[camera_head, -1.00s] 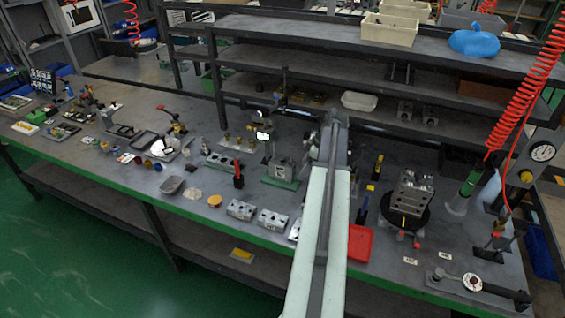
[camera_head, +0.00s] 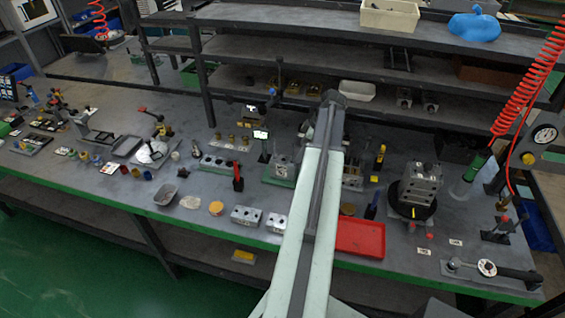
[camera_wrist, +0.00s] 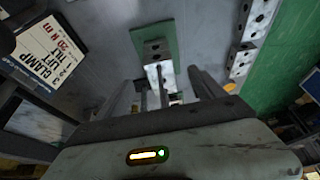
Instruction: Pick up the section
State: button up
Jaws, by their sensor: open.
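Silver metal block sections with round holes lie along the front of the bench; two show in the head view, one (camera_head: 246,216) and another (camera_head: 276,222) beside my arm. I cannot tell which one the task means. In the wrist view, a bright silver block (camera_wrist: 160,74) lies ahead between my fingers, beside a block (camera_wrist: 156,49) on a green plate (camera_wrist: 147,26). More holed blocks (camera_wrist: 241,60) lie to the right. My gripper (camera_wrist: 160,88) is open, with nothing visibly held. In the head view my arm hides it and part of the bench.
A red tray (camera_head: 361,238) lies right of my arm. Behind it, a metal block stack (camera_head: 420,181) stands on a black round base (camera_head: 412,207). A torque tool (camera_head: 490,270) lies front right. A sign (camera_wrist: 48,42) stands close at left in the wrist view.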

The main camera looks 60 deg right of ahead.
aim_at(284, 163)
jog(key=b+x, duration=0.6)
jog(key=x, duration=0.1)
jog(key=shift+d+f, duration=0.1)
jog(key=shift+f, duration=0.25)
jog(key=shift+r, duration=0.2)
grip_shut()
